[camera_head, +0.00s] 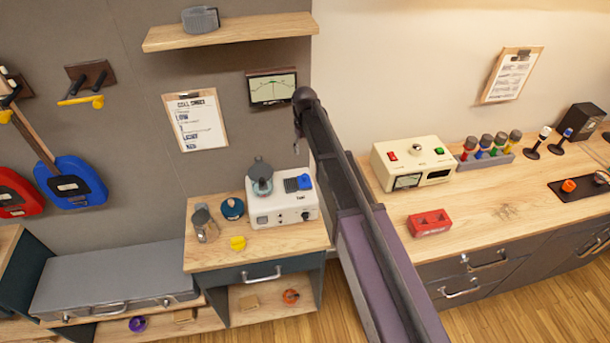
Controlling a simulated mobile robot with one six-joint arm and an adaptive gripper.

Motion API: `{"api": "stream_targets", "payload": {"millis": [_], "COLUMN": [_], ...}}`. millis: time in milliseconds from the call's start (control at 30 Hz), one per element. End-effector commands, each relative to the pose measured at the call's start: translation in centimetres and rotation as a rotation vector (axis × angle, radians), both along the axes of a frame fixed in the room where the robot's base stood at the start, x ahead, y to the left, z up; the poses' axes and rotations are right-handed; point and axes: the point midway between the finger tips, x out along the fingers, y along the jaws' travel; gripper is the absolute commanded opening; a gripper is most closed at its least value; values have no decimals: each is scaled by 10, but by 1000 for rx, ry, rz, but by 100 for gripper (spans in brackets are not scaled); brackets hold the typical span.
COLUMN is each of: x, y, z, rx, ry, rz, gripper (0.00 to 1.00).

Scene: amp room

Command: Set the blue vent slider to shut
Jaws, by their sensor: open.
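The blue vent slider (305,181) appears as a small blue block at the right end of a dark slotted panel on top of a white appliance (270,215). The appliance stands on the small wooden-topped cabinet left of my arm. Its markings are too small to read, so I cannot tell which setting the slider is at. My arm crosses the middle of the view, passing just right of the appliance. I cannot make out my gripper or its fingers in this view. Nothing is seen touching the slider.
A grey-blue round-bodied object (260,178) sits on the appliance's left part. A metal pot (205,225), a teal lidded pot (232,208) and a yellow item (238,243) stand nearby. A shelf (230,32) hangs above. A long workbench (480,215) fills the right.

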Motion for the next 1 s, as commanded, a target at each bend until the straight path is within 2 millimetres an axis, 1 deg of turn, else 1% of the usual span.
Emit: {"api": "stream_targets", "payload": {"millis": [167, 367, 1000], "x": [0, 0, 0], "y": [0, 0, 1], "z": [-6, -17, -65], "rx": [0, 0, 0], "ry": [0, 0, 0], "rz": [0, 0, 1], "gripper": [67, 67, 67]}}
